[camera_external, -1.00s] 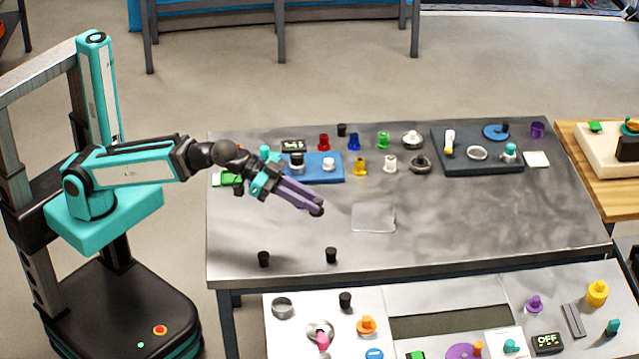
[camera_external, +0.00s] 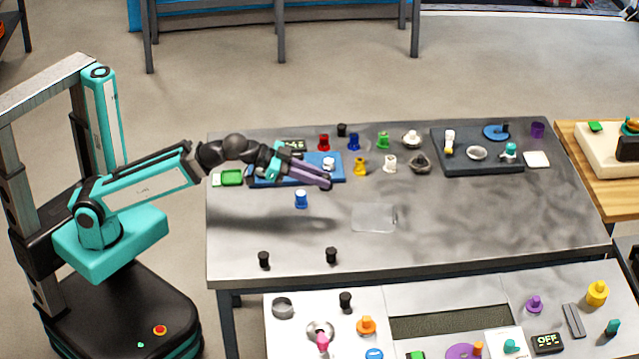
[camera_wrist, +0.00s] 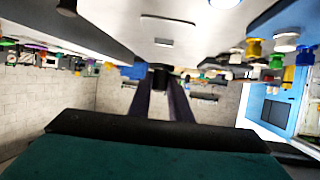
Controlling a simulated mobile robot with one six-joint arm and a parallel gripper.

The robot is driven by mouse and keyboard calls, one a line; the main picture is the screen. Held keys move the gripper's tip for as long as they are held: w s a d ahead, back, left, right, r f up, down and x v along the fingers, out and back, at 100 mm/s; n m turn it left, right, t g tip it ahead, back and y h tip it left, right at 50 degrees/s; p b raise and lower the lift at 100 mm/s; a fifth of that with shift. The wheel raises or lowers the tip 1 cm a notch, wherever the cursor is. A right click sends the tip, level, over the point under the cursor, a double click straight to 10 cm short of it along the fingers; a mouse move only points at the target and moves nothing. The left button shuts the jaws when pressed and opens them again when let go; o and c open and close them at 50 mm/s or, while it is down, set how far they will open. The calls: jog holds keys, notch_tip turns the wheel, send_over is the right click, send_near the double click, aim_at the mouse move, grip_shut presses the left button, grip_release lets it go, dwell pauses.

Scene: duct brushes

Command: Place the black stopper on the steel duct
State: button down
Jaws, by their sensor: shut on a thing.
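My gripper (camera_external: 325,184) is raised over the front edge of the blue board (camera_external: 338,178), with its purple fingers pointing right. In the wrist view the fingers (camera_wrist: 160,85) are closed on a black stopper (camera_wrist: 160,74) at their tips. The stopper is barely visible in the outside view. A short steel ring (camera_external: 282,307) on the near panel looks like the steel duct. A dark metal ring (camera_external: 420,163) also sits on the table, so I cannot be sure which is the duct. Other black stoppers stand near the table's front edge (camera_external: 331,255) and at the back (camera_external: 342,130).
Yellow (camera_external: 360,167), white (camera_external: 390,163) and red (camera_external: 323,143) pieces stand nearby. A dark tray (camera_external: 480,168) is at right. A clear square plate (camera_external: 373,217) lies mid-table. The table's front right is clear.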

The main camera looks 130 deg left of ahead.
jog(key=s+a+f+b, duration=0.2)
jog(key=s+a, duration=0.1)
jog(key=s+a+f+n+g+y+b, duration=0.1)
jog(key=s+a+b, duration=0.1)
jog(key=a+b, duration=0.1)
jog(key=s+a+f+n+b, duration=0.1)
jog(key=s+a+f+b, duration=0.1)
jog(key=s+a, duration=0.1)
jog(key=shift+s+a+f+g+y+b, duration=0.15)
jog(key=shift+s+f+g+y+b, duration=0.15)
jog(key=shift+y+b, duration=0.1)
jog(key=shift+w+a, duration=0.1)
jog(key=shift+w+a+f+b, duration=0.1)
jog(key=shift+w+a+b, duration=0.3)
jog(key=shift+w+a, duration=0.4)
jog(key=shift+w, duration=0.2)
jog(key=shift+a+p, duration=0.1)
jog(key=shift+p, duration=0.65)
jog(key=w+p, duration=0.1)
jog(key=p, duration=0.3)
jog(key=shift+a, duration=0.4)
jog(key=a+p, duration=0.1)
jog(key=p, duration=0.7)
jog(key=shift+w+p, duration=0.35)
jog(key=shift+w, duration=0.05)
jog(key=p, duration=0.8)
jog(key=shift+d+p, duration=0.1)
jog(key=shift+p, duration=0.25)
